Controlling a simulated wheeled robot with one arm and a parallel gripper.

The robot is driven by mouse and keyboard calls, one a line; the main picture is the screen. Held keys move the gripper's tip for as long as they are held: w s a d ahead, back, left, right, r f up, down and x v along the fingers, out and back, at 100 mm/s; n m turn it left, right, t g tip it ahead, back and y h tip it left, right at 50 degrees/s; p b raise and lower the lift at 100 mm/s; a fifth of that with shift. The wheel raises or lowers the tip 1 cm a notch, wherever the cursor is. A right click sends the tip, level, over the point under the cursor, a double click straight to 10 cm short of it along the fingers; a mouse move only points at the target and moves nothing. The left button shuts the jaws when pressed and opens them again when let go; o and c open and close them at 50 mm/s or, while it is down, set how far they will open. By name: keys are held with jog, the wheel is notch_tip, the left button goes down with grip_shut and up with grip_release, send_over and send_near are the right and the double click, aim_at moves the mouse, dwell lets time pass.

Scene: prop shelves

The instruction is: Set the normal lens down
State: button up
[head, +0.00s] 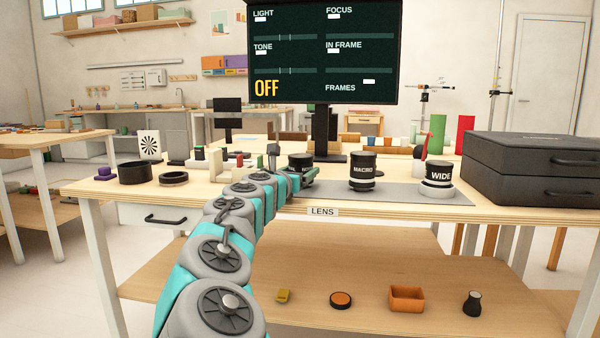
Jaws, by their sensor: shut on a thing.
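The normal lens (300,161) is a black cylinder with a pale label, mostly hidden behind the end of my arm. My gripper (308,173) is shut on it at the left part of the grey mat (401,191). I cannot tell whether the lens touches the mat or is just above it. The macro lens (362,171) stands upright on the mat to its right. The wide lens (438,179) stands at the mat's right end.
The LENS label (322,212) marks the table's front edge. Black cases (535,170) are stacked at the right. A monitor (322,75) reading OFF stands behind. Black rings (135,173) and small props sit at the left. A lower shelf (400,265) holds several small objects.

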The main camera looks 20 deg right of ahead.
jog(key=o, duration=1.5)
jog(key=v, duration=1.2)
jog(key=shift+p, duration=0.35)
